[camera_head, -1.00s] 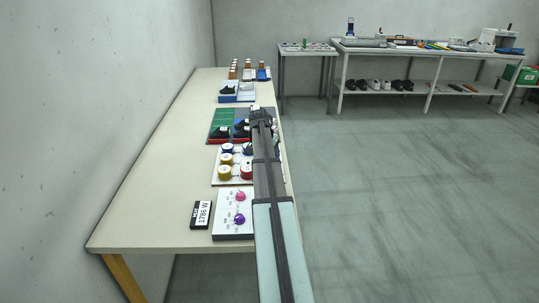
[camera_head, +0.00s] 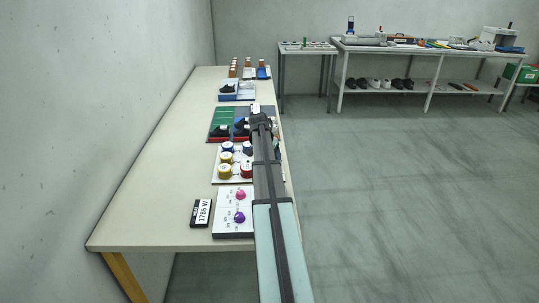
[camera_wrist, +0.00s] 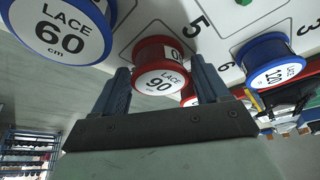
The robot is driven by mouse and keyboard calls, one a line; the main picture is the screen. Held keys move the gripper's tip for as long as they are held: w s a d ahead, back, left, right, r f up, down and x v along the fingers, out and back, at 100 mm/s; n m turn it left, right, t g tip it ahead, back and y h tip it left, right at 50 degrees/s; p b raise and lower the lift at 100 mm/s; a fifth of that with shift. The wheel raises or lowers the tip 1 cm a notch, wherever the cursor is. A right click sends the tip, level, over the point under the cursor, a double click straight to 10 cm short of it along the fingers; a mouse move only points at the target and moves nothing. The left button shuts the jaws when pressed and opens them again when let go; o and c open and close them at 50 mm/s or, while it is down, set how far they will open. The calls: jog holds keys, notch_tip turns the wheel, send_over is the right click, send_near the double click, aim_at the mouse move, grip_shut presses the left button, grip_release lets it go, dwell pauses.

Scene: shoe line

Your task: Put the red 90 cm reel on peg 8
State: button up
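A red reel (camera_wrist: 160,70) labelled "LACE 90" stands on a white numbered board (camera_wrist: 213,38) in the wrist view. My gripper (camera_wrist: 160,72) is open, with one finger on each side of this reel and visible gaps between. Another red piece (camera_wrist: 187,98) shows partly behind it. The printed numbers 5, 6 and 3 are readable; I cannot make out an 8. A red reel (camera_head: 246,171) there has no readable label.
A blue "LACE 60" reel (camera_wrist: 62,28) is close to the left finger, and a blue "120" reel (camera_wrist: 272,60) is to the right. Yellow reels (camera_head: 225,158) stand on the board's left. The table's left side is clear.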

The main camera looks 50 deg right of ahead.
jog(key=shift+o, duration=1)
jog(key=shift+r, duration=0.1)
jog(key=shift+r, duration=0.3)
jog(key=v, duration=1.2)
jog(key=shift+r, duration=0.2)
